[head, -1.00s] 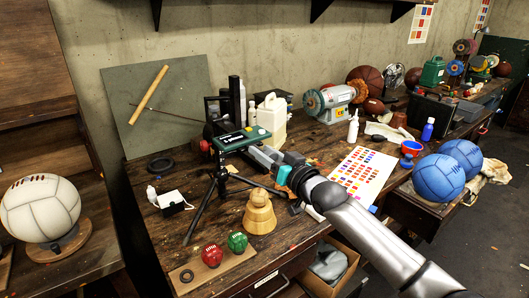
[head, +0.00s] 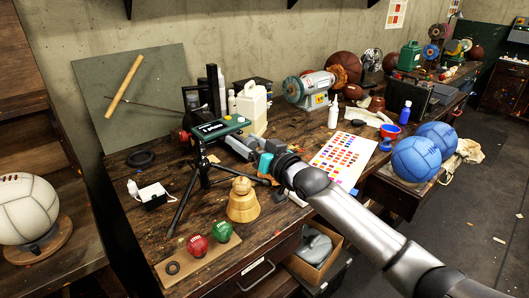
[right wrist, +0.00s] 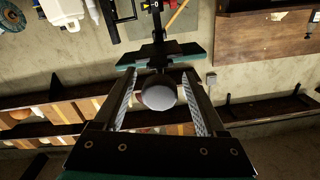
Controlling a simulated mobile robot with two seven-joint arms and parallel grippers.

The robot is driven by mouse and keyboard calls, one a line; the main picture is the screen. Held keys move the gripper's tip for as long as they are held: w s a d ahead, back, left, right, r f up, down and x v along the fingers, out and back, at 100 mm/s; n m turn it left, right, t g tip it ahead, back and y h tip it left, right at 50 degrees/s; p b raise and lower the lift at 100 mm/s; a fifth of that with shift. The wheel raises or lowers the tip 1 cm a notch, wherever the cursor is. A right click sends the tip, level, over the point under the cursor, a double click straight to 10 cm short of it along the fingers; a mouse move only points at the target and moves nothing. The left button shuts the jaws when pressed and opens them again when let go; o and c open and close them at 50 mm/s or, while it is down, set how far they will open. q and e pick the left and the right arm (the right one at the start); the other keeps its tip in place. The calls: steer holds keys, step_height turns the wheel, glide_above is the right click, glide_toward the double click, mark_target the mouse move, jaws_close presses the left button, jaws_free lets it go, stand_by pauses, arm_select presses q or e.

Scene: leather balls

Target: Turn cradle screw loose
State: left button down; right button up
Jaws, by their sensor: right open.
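A small dark tripod (head: 203,170) stands on the workbench and carries a green cradle head (head: 217,129). A red knob (head: 184,135) shows at its left end. My right gripper (head: 235,145) reaches in from the right, close beside the front of the cradle head. In the right wrist view my right gripper (right wrist: 158,98) is open. A round grey knob (right wrist: 159,92), likely the cradle screw, appears between its two fingers, with visible gaps on both sides. The head view does not show the fingertips clearly. My left gripper is not in view.
A wooden bell-shaped piece (head: 243,202) stands in front of the tripod. A wooden board (head: 196,262) with red and green balls lies at the front edge. A white jug (head: 253,108) stands behind. A colour chart (head: 344,158) lies right, near blue balls (head: 415,158).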

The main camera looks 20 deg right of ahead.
steer(key=v, duration=1.4)
steer(key=shift+s+d+b, duration=0.15)
steer(key=shift+s+b, duration=0.15)
steer(key=shift+s, duration=0.05)
steer(key=d+f+m+g+h+b, duration=0.1)
steer(key=d+f+h+b, duration=0.15)
steer(key=f, duration=0.85)
steer(key=d+f+m+g+h+b, duration=0.15)
steer(key=d+f, duration=0.25)
steer(key=f, duration=0.7)
steer(key=s+d+f+g+h+b, duration=0.1)
steer(key=s+f+g, duration=0.15)
steer(key=f, duration=0.65)
steer(key=s+d+f+g+h+b, duration=0.1)
steer(key=s+f, duration=0.3)
steer(key=f, duration=0.5)
steer(key=s+a+f+g+b, duration=0.1)
steer(key=s+f+g+b, duration=0.1)
steer(key=s+f, duration=0.75)
steer(key=s+a+f+n+g+b, duration=0.2)
steer(key=s+a+f+g, duration=0.2)
steer(key=s+f, duration=0.6)
steer(key=s+a+f+n+g+b, duration=0.1)
steer(key=s+a+f+g, duration=0.2)
steer(key=s, duration=1.4)
steer(key=a+f, duration=0.3)
steer(key=f, duration=0.4)
steer(key=shift+f+n+g+b, duration=0.3)
steer(key=shift+n+g+b, duration=0.05)
steer(key=shift+g+b, duration=0.05)
